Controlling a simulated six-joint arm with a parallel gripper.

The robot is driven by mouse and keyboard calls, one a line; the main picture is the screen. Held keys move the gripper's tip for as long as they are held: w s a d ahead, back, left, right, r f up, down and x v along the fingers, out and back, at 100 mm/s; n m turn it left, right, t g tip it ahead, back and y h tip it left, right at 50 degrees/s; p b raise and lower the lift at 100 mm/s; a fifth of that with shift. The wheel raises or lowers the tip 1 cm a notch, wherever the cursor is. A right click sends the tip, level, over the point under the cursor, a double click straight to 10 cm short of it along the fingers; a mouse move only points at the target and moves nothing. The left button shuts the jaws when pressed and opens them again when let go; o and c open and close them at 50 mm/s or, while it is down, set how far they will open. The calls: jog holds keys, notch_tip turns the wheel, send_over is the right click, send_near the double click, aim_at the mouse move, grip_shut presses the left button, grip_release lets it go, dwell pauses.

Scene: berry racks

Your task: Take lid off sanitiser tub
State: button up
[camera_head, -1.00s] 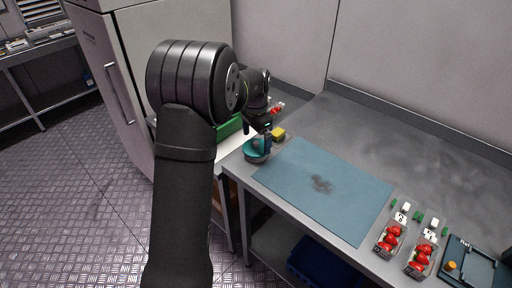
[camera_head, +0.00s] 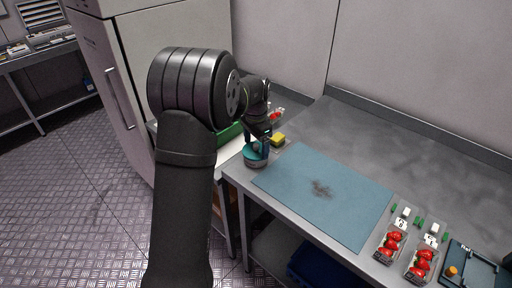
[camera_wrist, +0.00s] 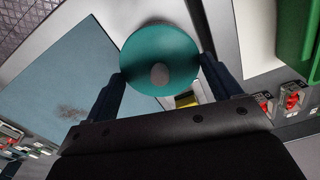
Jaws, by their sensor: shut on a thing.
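The sanitiser tub (camera_head: 257,161) stands at the near left corner of the steel bench, next to the blue mat. In the head view my gripper (camera_head: 259,143) partly covers the lid. The lid hides the tub in the wrist view, and I cannot tell whether there is a gap between them.
A blue mat (camera_head: 325,190) with a dark smudge lies beside the tub. A yellow sponge (camera_head: 278,140) is close behind it. Strawberry punnets (camera_head: 390,243) and a dark tray (camera_head: 474,268) are at the right. A green crate (camera_head: 231,132) stands at the left. The bench behind the mat is clear.

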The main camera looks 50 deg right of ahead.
notch_tip(320, 180, up, 3)
jog(key=shift+f, duration=0.1)
jog(key=s+r, duration=0.7)
jog(key=s, duration=0.5)
jog(key=s+d+f, duration=0.2)
jog(key=s+d, duration=0.7)
jog(key=d, duration=0.2)
send_over(302, 154)
jog(key=f, duration=0.7)
jog(key=shift+s, duration=0.35)
jog(key=shift+w+d+f, duration=0.1)
jog(key=shift+w+f, duration=0.2)
jog(key=shift+w, duration=0.15)
jog(key=shift+f, duration=1.9)
jog(key=shift+f, duration=0.15)
jog(key=o, duration=0.9)
jog(key=shift+c, duration=0.2)
